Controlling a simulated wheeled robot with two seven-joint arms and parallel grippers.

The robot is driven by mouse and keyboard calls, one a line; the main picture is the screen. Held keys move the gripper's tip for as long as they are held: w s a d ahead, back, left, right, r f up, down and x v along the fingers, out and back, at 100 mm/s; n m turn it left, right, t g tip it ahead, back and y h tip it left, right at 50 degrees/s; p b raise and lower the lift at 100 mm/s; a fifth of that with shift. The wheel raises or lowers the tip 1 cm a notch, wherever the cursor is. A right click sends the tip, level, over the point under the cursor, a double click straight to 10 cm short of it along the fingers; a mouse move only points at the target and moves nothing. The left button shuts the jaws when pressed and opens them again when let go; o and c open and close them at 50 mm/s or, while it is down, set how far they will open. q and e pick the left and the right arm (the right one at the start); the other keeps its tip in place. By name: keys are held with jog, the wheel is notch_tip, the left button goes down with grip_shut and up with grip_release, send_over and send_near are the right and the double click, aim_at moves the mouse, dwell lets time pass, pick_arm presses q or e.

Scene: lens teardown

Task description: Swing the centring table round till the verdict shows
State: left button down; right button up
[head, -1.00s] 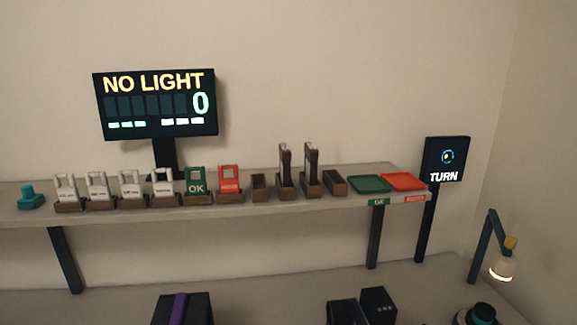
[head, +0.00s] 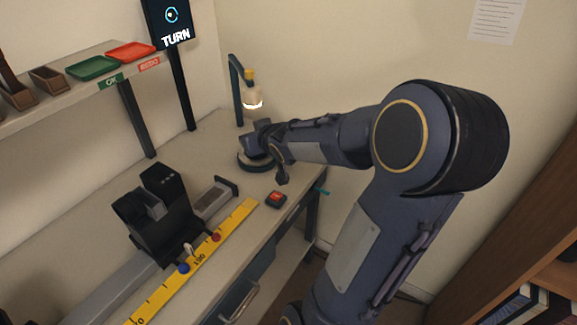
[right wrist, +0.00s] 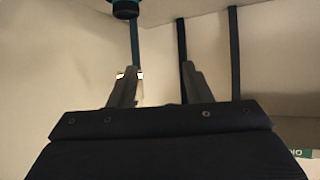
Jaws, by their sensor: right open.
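The centring table (head: 254,163) is a low round dark base on the far corner of the bench, below the small lamp, partly hidden by my right arm's end. My right gripper (head: 262,139) is over or beside it in the head view; its fingers are too small there to tell whether they touch. In the right wrist view my right gripper (right wrist: 158,72) has its two fingers apart with nothing between them. A dark cylinder with teal (right wrist: 125,8) shows beyond the fingers at the top edge. The sign screen (head: 172,20) reads TURN. My left gripper is not in view.
The lit lamp (head: 252,98) stands close behind the centring table. A dark carriage on a rail (head: 160,225), a yellow ruler (head: 200,262) and a red-buttoned box (head: 276,199) are nearer. The shelf with green (head: 93,68) and red (head: 131,52) trays is at left.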

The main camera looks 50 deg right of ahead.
jog(key=w+d+f+t+b, duration=0.2)
jog(key=w+d+f, duration=0.1)
jog(key=d+f, duration=0.55)
jog(key=n+t+y+b, duration=0.1)
jog(key=n+t+y, duration=0.1)
jog(key=t+y, duration=0.15)
send_over(309, 179)
jog(key=w, duration=0.4)
jog(key=shift+t+h, duration=0.25)
jog(key=f, duration=0.8)
jog(key=shift+s+f, duration=0.25)
jog(key=shift+f, duration=0.15)
jog(key=shift+t+y, duration=0.5)
jog(key=shift+y, duration=0.2)
jog(key=s+f, duration=0.2)
jog(key=s, duration=0.1)
jog(key=shift+s+f+b, duration=0.3)
jog(key=shift+b, duration=0.05)
jog(key=w, duration=0.7)
jog(key=shift+w+p, duration=0.3)
jog(key=shift+p, duration=0.05)
